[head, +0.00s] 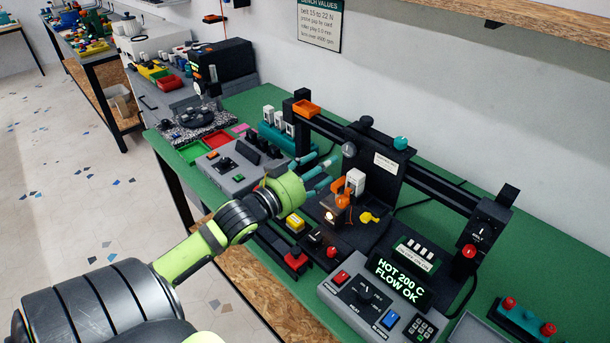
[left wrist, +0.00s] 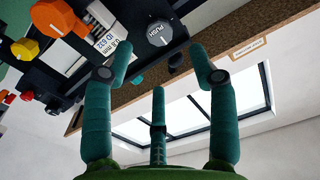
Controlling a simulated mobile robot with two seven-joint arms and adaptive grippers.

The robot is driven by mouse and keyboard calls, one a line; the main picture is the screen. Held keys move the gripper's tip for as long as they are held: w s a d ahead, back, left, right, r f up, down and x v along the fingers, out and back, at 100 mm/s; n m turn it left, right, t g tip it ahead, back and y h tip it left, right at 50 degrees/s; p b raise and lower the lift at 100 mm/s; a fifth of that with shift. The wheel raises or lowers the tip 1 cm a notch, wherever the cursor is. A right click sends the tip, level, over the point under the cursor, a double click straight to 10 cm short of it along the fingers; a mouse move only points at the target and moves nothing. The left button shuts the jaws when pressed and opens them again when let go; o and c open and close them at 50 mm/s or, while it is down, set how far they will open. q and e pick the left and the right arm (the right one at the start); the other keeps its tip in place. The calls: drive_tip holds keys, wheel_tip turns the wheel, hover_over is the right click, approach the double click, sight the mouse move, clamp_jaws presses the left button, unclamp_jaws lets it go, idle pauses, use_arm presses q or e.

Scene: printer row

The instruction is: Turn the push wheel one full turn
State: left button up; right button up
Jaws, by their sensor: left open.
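The push wheel is a grey round knob marked PUSH (left wrist: 158,33) at the top of the left wrist view. In the head view it appears as a small grey knob (head: 348,149) on the black printer frame, just beyond my fingers. My left gripper (head: 326,172) has teal fingers spread open and empty. In the left wrist view the fingers of the left gripper (left wrist: 160,72) point up toward the wheel, apart from it, with the wheel between the two outer fingers. My right gripper is not in view.
A white labelled block (head: 355,181) and an orange part (head: 343,198) sit right of the fingers, near a yellow knob (head: 369,217). A control panel with a lit display reading HOT 200 C (head: 400,283) stands at front right. A grey switch box (head: 238,163) lies behind my arm.

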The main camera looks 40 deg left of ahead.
use_arm(q)
drive_tip(key=shift+s+a, duration=0.15)
drive_tip(key=shift+s, duration=2.2)
